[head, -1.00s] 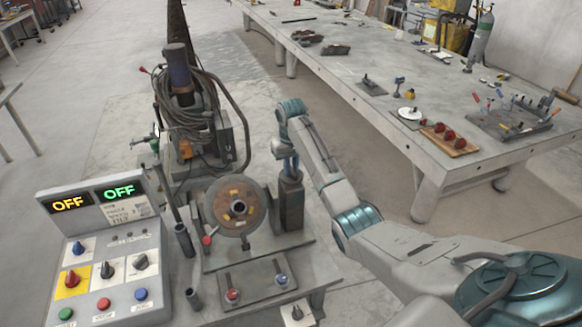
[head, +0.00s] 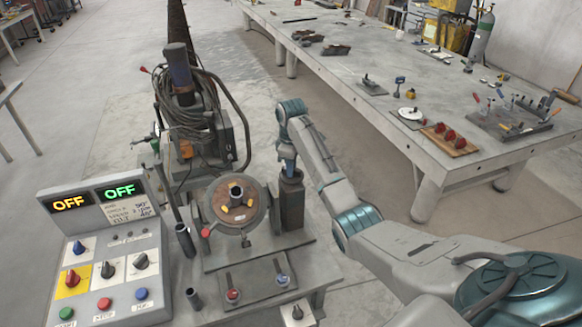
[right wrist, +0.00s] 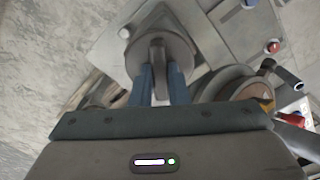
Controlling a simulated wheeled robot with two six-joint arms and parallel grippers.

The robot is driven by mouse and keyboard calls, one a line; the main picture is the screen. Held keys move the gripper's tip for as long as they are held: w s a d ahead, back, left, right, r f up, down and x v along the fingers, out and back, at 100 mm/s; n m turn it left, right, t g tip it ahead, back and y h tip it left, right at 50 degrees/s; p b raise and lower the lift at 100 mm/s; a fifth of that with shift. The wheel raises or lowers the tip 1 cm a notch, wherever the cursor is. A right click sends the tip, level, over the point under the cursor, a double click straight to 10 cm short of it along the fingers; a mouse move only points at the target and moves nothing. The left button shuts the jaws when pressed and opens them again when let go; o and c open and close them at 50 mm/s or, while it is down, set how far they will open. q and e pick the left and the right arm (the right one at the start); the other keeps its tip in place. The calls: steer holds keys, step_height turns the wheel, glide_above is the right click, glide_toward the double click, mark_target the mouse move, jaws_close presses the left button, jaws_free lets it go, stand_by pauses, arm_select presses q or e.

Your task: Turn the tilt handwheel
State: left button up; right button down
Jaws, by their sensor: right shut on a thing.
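My right gripper (head: 288,166) points down at the dark post to the right of the positioner's round table (head: 238,204). In the right wrist view its two blue fingers (right wrist: 160,76) are shut on a grey bar across a round grey wheel (right wrist: 140,52), which I take for the tilt handwheel. In the head view the wheel is mostly hidden by the gripper. The round table is brown with yellow pieces and a central tube, and its face leans upward. My left gripper is not in view.
A control panel (head: 106,258) with two OFF displays, knobs and buttons stands at the front left. A welding machine with coiled cable (head: 188,115) stands behind the positioner. A long grey workbench (head: 390,120) with tools runs along the right.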

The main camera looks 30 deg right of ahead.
steer(key=n, duration=0.7)
steer(key=shift+r, duration=0.2)
steer(key=n, duration=0.6)
steer(key=shift+d+r+n, duration=0.1)
steer(key=shift+n, duration=0.2)
steer(key=n, duration=1)
steer(key=c, duration=1.5)
jaws_free()
steer(key=shift+c, duration=0.2)
steer(key=shift+o, duration=0.7)
